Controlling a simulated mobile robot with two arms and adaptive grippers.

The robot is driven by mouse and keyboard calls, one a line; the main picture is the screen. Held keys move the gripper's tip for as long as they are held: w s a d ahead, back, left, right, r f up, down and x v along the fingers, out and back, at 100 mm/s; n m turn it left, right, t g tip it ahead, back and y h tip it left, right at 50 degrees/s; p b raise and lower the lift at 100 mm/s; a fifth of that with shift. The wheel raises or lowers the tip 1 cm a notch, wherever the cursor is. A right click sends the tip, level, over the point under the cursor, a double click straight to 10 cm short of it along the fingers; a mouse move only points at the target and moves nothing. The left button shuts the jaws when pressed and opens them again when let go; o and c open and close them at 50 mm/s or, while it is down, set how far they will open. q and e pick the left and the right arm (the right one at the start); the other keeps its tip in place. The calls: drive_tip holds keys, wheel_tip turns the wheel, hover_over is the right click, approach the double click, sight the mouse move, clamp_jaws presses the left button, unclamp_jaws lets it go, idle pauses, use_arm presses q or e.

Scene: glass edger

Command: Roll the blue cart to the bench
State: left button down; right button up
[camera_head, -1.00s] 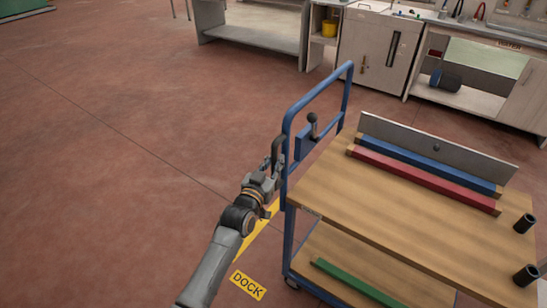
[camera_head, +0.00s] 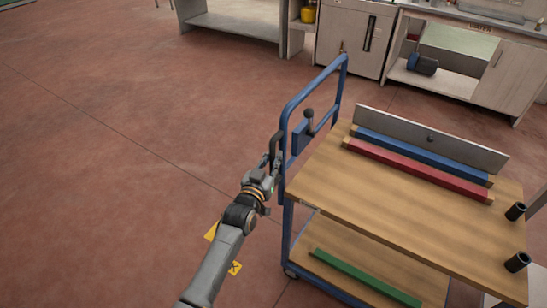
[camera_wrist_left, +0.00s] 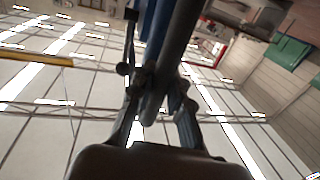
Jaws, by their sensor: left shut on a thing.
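The blue cart (camera_head: 286,240) has a blue tube push frame, a wooden top and a lower wooden shelf, and stands right of centre in the head view. My left gripper (camera_head: 275,160) is shut on the dark handle (camera_head: 276,146) at the near left side of the push frame. In the left wrist view, the gripper's fingers (camera_wrist_left: 158,105) close around a dark bar, with blue tubing behind it. A workbench (camera_head: 355,40) with cabinets and an open shelf stands across the back right.
Blue (camera_head: 420,155) and red (camera_head: 415,170) bars, a grey upright plate (camera_head: 430,137) and two black cups (camera_head: 516,211) are on the cart top. A green bar (camera_head: 365,278) lies on its shelf. Open red floor lies left.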

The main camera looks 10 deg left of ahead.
use_arm(q)
drive_tip(key=shift+s+d+f, duration=0.15)
drive_tip(key=shift+f, duration=0.15)
drive_tip(key=c, duration=1.5)
unclamp_jaws()
drive_tip(key=shift+o, duration=1.2)
drive_tip(key=shift+d+r, duration=0.1)
drive_tip(key=shift+r, duration=0.15)
drive_tip(key=s+a, duration=0.1)
drive_tip(key=s, duration=1.1)
drive_tip(key=shift+a, duration=0.4)
